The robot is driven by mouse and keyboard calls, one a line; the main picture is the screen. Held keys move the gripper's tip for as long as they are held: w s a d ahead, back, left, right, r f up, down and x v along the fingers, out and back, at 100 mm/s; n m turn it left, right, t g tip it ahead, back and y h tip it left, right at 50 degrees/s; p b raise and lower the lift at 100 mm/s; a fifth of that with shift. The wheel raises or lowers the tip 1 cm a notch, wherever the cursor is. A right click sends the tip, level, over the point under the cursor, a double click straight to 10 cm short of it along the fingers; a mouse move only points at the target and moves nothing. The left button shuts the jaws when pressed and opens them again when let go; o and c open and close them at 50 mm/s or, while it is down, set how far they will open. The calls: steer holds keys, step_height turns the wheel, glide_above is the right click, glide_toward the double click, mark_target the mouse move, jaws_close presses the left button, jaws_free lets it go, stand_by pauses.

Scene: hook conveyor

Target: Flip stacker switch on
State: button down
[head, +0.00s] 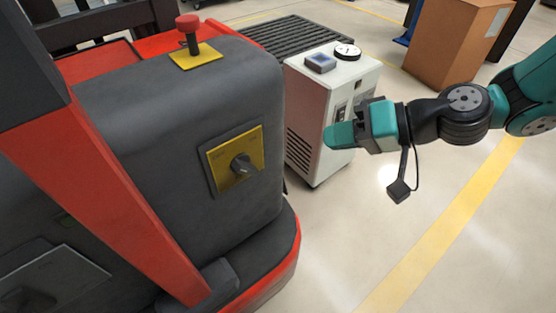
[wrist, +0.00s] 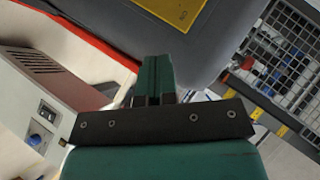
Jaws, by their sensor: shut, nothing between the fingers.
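The stacker is the large dark grey and red machine on the left in the head view. Its switch is a dark rotary knob (head: 241,166) on a yellow plate (head: 219,154) on the stacker's grey side. The plate's edge shows at the top of the wrist view (wrist: 178,10); the knob is not visible there. My gripper (head: 330,137) is shut and empty, to the right of the knob and apart from it, in front of the white cabinet. Its closed green fingers also show in the wrist view (wrist: 157,75).
A white cabinet (head: 310,115) with a gauge and controls on top stands behind my gripper. A cardboard box (head: 455,45) is at the back right. The floor at the lower right is clear.

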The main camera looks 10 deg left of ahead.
mark_target(244, 167)
steer(key=s+f+b+x, duration=0.1)
steer(key=s+b+x, duration=0.1)
steer(key=x, duration=1)
steer(key=shift+s+f, duration=0.2)
steer(key=shift+f, duration=0.15)
steer(key=shift+a+f+b, duration=0.1)
steer(key=shift+a+b, duration=0.05)
steer(key=shift+b, duration=0.15)
